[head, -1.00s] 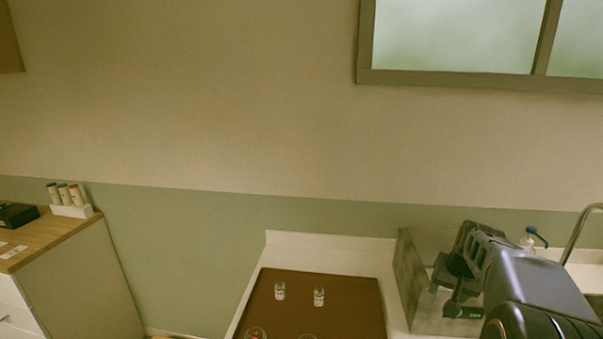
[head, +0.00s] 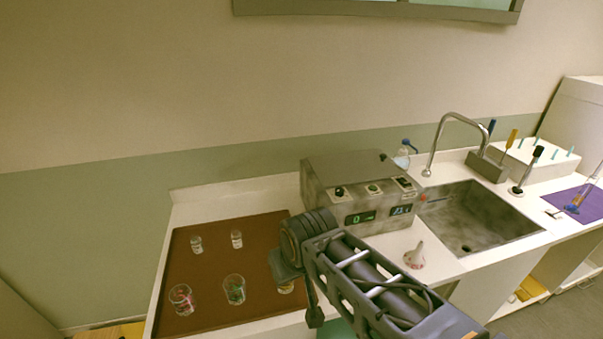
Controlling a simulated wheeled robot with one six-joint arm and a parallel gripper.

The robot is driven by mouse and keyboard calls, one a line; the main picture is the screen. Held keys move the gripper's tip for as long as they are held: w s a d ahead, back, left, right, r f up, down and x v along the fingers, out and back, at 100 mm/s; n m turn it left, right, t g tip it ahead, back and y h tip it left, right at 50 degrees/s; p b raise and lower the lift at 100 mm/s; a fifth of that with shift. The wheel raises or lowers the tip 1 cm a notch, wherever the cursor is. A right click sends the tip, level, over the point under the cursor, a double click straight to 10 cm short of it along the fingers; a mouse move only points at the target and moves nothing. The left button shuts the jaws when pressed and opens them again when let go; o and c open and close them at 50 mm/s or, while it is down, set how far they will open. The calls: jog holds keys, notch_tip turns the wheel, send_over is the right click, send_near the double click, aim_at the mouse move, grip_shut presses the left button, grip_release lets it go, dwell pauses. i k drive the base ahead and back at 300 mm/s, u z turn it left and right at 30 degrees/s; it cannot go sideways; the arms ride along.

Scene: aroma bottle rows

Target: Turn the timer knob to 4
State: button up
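A grey metal box (head: 345,170) stands on the counter left of the sink. Its sloped front carries a dark knob (head: 339,192), a second small control (head: 374,188) and a switch-like part (head: 405,184). A green display (head: 360,217) under the knobs appears to read 0, and a bluish display (head: 402,209) is beside it, too small to read. Which knob is the timer cannot be told. My arm reaches up from the lower right, and my gripper (head: 314,316) hangs in front of and below the box, apart from the knobs. Its fingers are mostly hidden.
A brown tray (head: 215,266) on the left holds several small glasses and jars. A white funnel-like item (head: 414,256) stands right of my arm. The sink (head: 480,217) with its faucet (head: 440,135) is to the right. A bottle (head: 402,155) stands behind the box.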

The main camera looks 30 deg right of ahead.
aim_at(339, 191)
jog(key=k, duration=1.3)
jog(key=z, duration=0.75)
jog(key=i, duration=1.25)
jog(key=u, duration=0.35)
